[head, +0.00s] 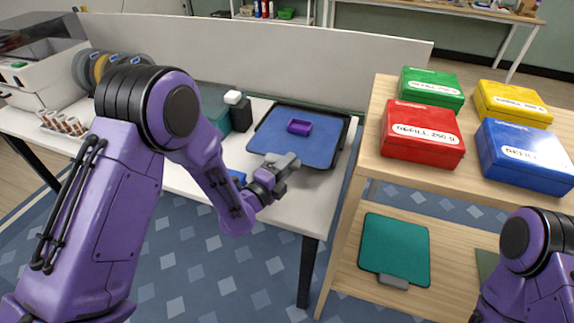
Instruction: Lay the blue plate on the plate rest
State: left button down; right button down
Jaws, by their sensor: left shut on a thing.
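The blue plate (275,137) is over the dark plate rest (346,137) on the white table, with a small purple open box (299,127) on top of it. The rest's dark rim shows mostly along the right and far sides. I cannot tell whether the plate touches the rest or is held just above it. My left gripper (283,166) is shut on the plate at its near edge, by what looks like a grey tab. My right arm shows at the lower right, but its gripper is out of the frame.
A black bottle with a white cap (238,112) stands left of the plate. A low white partition (300,65) runs behind. The wooden shelf unit at right holds red (420,135), green, yellow and blue boxes on top. A teal plate (393,248) lies on its lower shelf.

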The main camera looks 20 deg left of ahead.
pick_arm(q)
jog(key=shift+f+b, duration=0.35)
jog(key=shift+f, duration=0.2)
jog(key=c, duration=0.9)
grip_release()
jog(key=shift+s, duration=0.1)
jog(key=shift+r, duration=0.25)
jog(key=shift+r+p, duration=0.65)
jog(key=shift+p, duration=0.35)
jog(key=shift+s+a+f+b, duration=0.3)
jog(key=shift+s+f+b, duration=0.4)
jog(key=shift+s+b, duration=0.15)
jog(key=b+v, duration=0.1)
jog(key=v, duration=0.3)
jog(key=b+v, duration=0.2)
jog(key=v, duration=0.3)
jog(key=shift+s+r, duration=0.2)
jog(key=shift+r, duration=0.05)
jog(key=shift+s+a+r, duration=0.15)
jog(key=shift+s, duration=0.15)
